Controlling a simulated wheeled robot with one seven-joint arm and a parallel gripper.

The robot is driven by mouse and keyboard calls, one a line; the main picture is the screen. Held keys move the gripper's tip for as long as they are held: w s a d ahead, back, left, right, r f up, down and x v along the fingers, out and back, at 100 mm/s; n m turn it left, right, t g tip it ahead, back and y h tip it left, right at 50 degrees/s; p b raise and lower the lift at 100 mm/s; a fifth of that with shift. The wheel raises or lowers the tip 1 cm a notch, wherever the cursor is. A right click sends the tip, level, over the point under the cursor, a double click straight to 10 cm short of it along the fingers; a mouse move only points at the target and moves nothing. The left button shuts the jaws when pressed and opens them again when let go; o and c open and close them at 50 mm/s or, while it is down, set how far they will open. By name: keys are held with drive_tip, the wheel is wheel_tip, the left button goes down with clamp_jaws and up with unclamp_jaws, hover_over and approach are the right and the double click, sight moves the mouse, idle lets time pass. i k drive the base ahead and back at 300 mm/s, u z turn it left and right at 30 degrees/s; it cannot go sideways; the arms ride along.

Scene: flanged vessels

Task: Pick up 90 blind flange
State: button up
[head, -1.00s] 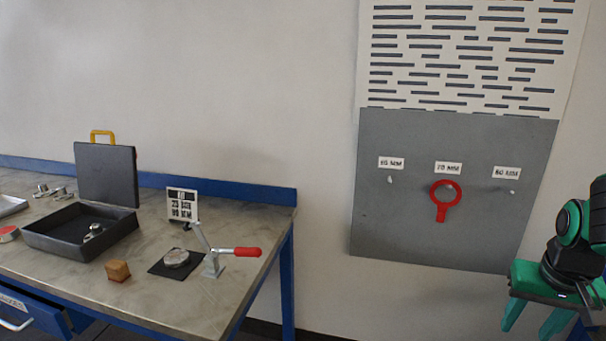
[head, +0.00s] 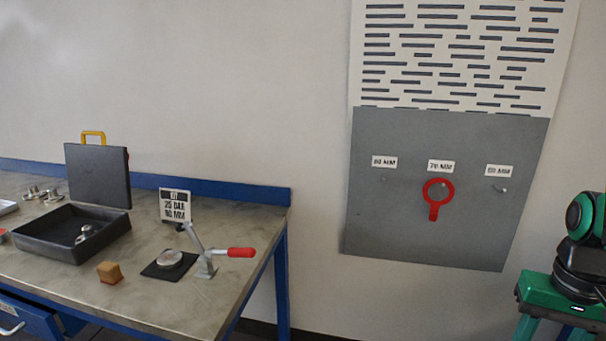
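No part that I can identify for sure as the 90 blind flange shows. A round silver metal disc (head: 169,258) lies flat on a black square mat (head: 152,271) on the workbench. Behind it stands a small sign (head: 174,205) whose lower lines seem to read 25 BAR and 90 MM. Several small metal parts (head: 42,193) lie at the bench's far left, too small to tell apart. Another metal part (head: 86,231) lies in the open black case (head: 112,236). My gripper is not in view.
A toggle clamp with a red handle (head: 241,252) stands right of the mat, near the bench's right end. A wooden block (head: 109,272) is left of it. A red ring with a tab (head: 436,200) hangs on the grey wall panel (head: 400,235) under one of several labels.

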sight(88, 230)
drive_tip(key=u, duration=1.9)
drive_tip(key=k, duration=1.1)
drive_tip(key=u, duration=0.8)
drive_tip(key=i, duration=1.35)
drive_tip(key=z, duration=0.25)
drive_tip(key=i, duration=1.15)
drive_tip(key=z, duration=0.5)
